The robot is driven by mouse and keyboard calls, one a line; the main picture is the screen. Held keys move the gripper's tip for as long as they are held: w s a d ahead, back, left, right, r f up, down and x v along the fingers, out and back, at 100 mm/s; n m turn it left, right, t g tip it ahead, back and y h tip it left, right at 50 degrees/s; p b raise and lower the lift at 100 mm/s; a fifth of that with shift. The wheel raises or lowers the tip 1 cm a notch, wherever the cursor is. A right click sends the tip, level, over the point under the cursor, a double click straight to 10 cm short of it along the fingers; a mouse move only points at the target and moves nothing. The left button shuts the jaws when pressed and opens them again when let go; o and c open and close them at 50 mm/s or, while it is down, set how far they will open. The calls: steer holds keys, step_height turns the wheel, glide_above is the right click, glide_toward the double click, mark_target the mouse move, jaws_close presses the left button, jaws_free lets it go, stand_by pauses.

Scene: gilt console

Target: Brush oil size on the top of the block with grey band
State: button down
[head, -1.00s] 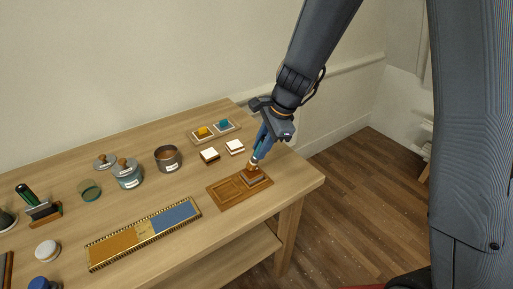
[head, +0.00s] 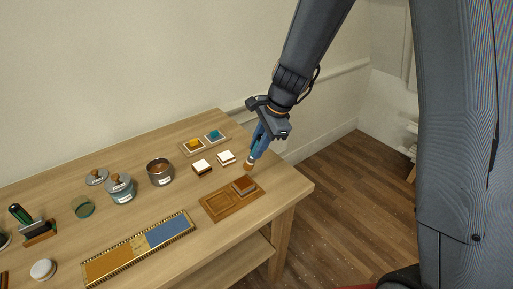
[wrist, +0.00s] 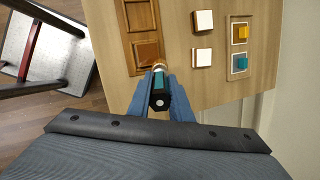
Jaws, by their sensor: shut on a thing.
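My gripper (head: 262,138) is shut on a brush with a teal and black handle; it also shows in the wrist view (wrist: 161,92). The brush (head: 249,163) points down, its tip apart from and just above a brown-topped block (head: 244,185). This block sits in the right recess of a wooden tray (head: 210,206); the left recess is empty. In the wrist view the block (wrist: 147,53) has a glossy brown top. Two white-topped blocks, one (head: 202,167) darker-sided and one (head: 226,157), stand behind the tray. I cannot make out a grey band on any block.
A small tray with a yellow block (head: 194,143) and a teal block (head: 214,134) lies at the back. The table's right edge is close.

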steer(key=shift+r+p, duration=1.15)
steer(key=shift+r, duration=0.75)
steer(key=shift+a, duration=0.1)
